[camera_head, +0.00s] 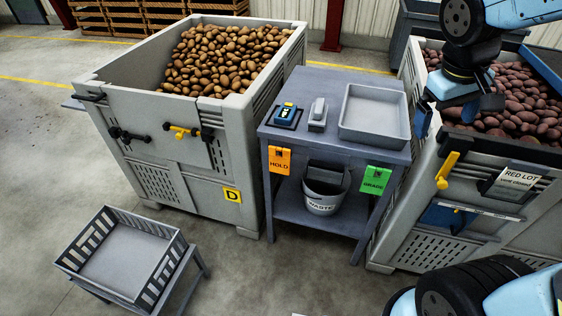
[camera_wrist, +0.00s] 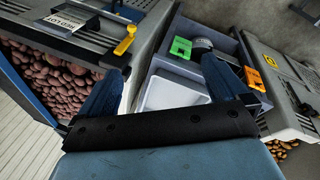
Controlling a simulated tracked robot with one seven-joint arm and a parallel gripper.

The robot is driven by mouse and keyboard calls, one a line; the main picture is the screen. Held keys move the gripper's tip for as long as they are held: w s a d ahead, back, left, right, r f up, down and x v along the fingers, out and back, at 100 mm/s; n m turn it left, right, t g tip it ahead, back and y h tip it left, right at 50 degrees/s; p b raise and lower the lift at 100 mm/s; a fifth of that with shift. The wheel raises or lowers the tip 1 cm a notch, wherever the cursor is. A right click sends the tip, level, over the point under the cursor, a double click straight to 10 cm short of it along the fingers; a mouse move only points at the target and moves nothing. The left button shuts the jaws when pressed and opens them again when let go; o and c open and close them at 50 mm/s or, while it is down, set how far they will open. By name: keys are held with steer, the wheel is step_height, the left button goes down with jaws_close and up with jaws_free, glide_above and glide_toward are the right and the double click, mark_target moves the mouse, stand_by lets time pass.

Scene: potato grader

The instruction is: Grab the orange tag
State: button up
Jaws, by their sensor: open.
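The orange tag (camera_head: 279,160), marked HOLD, hangs at the front left of the grey workbench (camera_head: 334,149) in the head view. It also shows in the wrist view (camera_wrist: 254,78), right of the right finger. My gripper (camera_head: 446,115) is over the near left part of the red potato bin, to the right of the bench and well apart from the tag. In the wrist view my gripper (camera_wrist: 163,70) has its two blue fingers spread, with nothing held between them. A green GRADE tag (camera_head: 375,180) hangs at the bench's front right.
A bin of brown potatoes (camera_head: 150,105) stands left of the bench and the red potato bin (camera_head: 400,235) right. The bench bears a grey tray (camera_head: 373,139) and small devices; a waste bucket (camera_head: 322,203) sits below. A low crate stand (camera_head: 105,215) stands front left. Floor before the bench is clear.

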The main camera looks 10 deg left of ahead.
steer(key=w+a+f+n+h, duration=0.4)
steer(key=w+a+f+n, duration=0.25)
steer(key=f, duration=0.25)
steer(key=n+t+y, duration=0.5)
steer(key=n+t, duration=1.1)
steer(key=n, duration=0.8)
glide_toward(277, 156)
step_height(277, 156, up, 3)
steer(key=w, duration=0.2)
steer(key=shift+w+d+f, duration=0.1)
steer(key=shift+w+d, duration=0.15)
steer(key=shift+w, duration=0.7)
steer(key=shift+w+d+f, duration=0.1)
steer(key=shift+w+d, duration=0.15)
steer(key=shift+w, duration=0.65)
steer(key=shift+w+d, duration=0.3)
steer(key=shift+w, duration=0.65)
steer(key=c, duration=0.9)
steer(key=shift+o, duration=0.2)
steer(key=shift+r, duration=0.15)
